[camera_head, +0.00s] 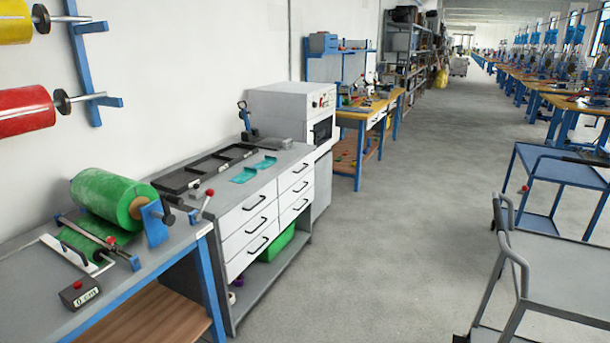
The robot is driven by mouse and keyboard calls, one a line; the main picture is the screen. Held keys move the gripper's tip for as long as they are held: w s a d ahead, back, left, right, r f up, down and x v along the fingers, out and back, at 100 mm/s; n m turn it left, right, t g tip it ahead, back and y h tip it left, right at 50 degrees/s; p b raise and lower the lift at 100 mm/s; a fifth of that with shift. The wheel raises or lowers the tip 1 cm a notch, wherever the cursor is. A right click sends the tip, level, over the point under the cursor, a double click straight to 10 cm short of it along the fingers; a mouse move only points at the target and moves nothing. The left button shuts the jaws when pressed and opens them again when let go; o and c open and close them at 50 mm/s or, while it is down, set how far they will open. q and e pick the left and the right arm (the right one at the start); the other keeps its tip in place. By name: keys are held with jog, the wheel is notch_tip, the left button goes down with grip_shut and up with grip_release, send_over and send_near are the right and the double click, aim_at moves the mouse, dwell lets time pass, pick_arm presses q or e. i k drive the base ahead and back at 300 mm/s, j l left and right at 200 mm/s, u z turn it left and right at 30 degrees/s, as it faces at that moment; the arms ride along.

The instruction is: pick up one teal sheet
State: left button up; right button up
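Two teal sheets lie on the grey top of the drawer cabinet (208,213), near its front edge. The nearer teal sheet (243,175) is to the left and the farther teal sheet (265,162) is to the right, with a small gap between them. Both look thin and flat with slightly uneven outlines. A dark tray (180,181) with compartments lies behind them along the wall side. Neither of my grippers shows in the head view.
A green film roll (112,195) on a bench with a length counter (80,292) stands at the near left. A white machine (290,105) stands beyond the cabinet. Grey and blue carts (562,170) stand at the right. The grey floor (400,220) between is clear.

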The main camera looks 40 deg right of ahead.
aim_at(248, 173)
jog(key=z, duration=1.1)
jog(key=i+l, duration=0.1)
jog(key=i, duration=0.3)
jog(key=z, duration=0.05)
